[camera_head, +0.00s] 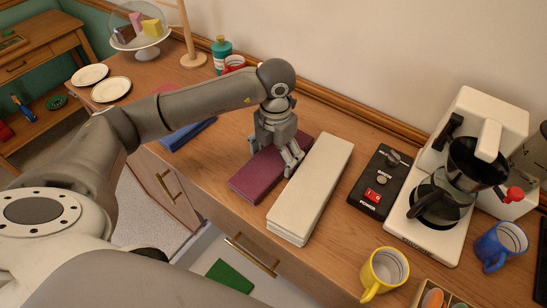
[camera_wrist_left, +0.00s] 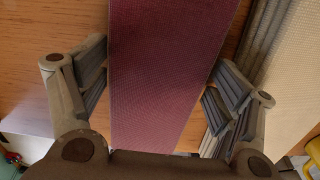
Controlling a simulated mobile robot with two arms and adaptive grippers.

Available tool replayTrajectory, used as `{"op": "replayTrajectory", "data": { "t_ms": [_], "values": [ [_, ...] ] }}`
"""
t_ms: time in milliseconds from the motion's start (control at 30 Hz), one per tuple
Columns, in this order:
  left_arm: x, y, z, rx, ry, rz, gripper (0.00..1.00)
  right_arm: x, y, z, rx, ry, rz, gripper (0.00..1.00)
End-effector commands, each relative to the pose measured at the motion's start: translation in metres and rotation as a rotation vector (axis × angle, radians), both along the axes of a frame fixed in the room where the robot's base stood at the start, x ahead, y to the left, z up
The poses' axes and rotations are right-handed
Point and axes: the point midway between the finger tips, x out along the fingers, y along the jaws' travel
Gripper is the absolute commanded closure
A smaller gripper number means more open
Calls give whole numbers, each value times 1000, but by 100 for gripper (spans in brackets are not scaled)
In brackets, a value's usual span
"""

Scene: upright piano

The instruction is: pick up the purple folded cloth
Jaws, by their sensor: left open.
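The purple folded cloth (camera_head: 258,178) lies flat on the wooden counter, between a blue cloth and a cream folded cloth. My left gripper (camera_head: 274,160) is over its far half, pointing down. In the left wrist view the purple cloth (camera_wrist_left: 175,70) runs between the two open fingers of my left gripper (camera_wrist_left: 158,90), one on each side of it. I cannot tell whether the fingers touch it. My right gripper is not in view.
The cream folded cloth (camera_head: 312,190) lies close on the right of the purple one. Farther right are a black switch box (camera_head: 379,182), a coffee maker (camera_head: 450,180) and a yellow mug (camera_head: 384,272). The blue cloth (camera_head: 188,132) is left. An open drawer (camera_head: 240,265) is below.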

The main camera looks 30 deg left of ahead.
Motion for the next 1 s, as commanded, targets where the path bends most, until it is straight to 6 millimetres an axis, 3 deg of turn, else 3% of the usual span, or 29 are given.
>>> {"op": "replayTrajectory", "data": {
  "t_ms": [267, 567, 1000],
  "values": [
    [1, 0, -5, -1, -3, 0, 16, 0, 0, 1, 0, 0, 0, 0],
    [1, 0, -4, -1, -3, 0, 52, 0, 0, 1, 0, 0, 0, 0],
    [2, 0, 8, -1, -7, -1, 52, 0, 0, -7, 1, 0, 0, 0]
  ]
}}
